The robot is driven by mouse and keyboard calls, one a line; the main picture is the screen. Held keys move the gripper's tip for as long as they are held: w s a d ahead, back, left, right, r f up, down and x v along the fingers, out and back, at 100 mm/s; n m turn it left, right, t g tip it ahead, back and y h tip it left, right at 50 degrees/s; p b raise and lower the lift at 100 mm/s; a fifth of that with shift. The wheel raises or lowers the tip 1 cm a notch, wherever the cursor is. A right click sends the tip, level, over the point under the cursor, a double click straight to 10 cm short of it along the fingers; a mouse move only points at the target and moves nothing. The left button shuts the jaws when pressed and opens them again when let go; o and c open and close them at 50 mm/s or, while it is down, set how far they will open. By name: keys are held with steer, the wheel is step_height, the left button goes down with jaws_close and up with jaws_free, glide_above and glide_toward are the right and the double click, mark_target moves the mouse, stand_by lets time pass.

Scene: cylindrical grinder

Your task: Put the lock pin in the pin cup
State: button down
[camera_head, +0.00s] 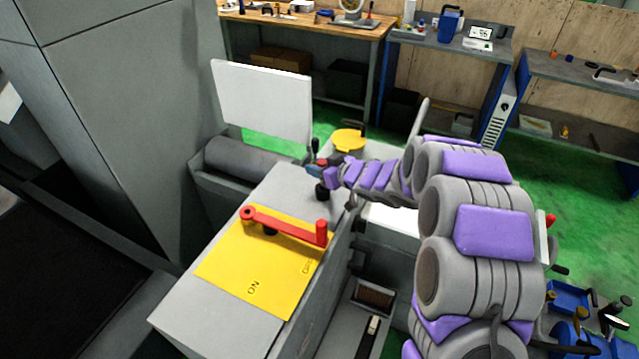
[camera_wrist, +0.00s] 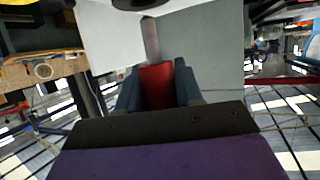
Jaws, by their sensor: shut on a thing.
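My gripper (camera_head: 320,171) is at the end of the outstretched arm, above the grey machine top. In the wrist view its two blue fingers (camera_wrist: 158,88) are shut on a red grip, which I take for the lock pin (camera_wrist: 157,84). A grey metal shaft extends from it, away from the gripper. A small black round part (camera_head: 322,192) is close below the gripper in the head view; I cannot tell whether it is the pin cup. A dark round edge (camera_wrist: 137,3) is cut off at the top of the wrist view.
A yellow plate (camera_head: 252,272) with a red lever (camera_head: 285,225) lies on the grey housing (camera_head: 200,315) in front. A white panel (camera_head: 262,103) stands behind left. A yellow round part (camera_head: 349,139) is just beyond the gripper. Workbenches (camera_head: 310,22) line the back wall.

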mark_target(319, 185)
step_height(319, 185, down, 4)
steer(key=shift+f+b, duration=0.2)
steer(key=shift+b, duration=0.45)
steer(key=shift+r, duration=0.15)
steer(key=c, duration=0.7)
jaws_free()
steer(key=shift+c, duration=0.2)
steer(key=p+v, duration=0.2)
steer(key=v, duration=1)
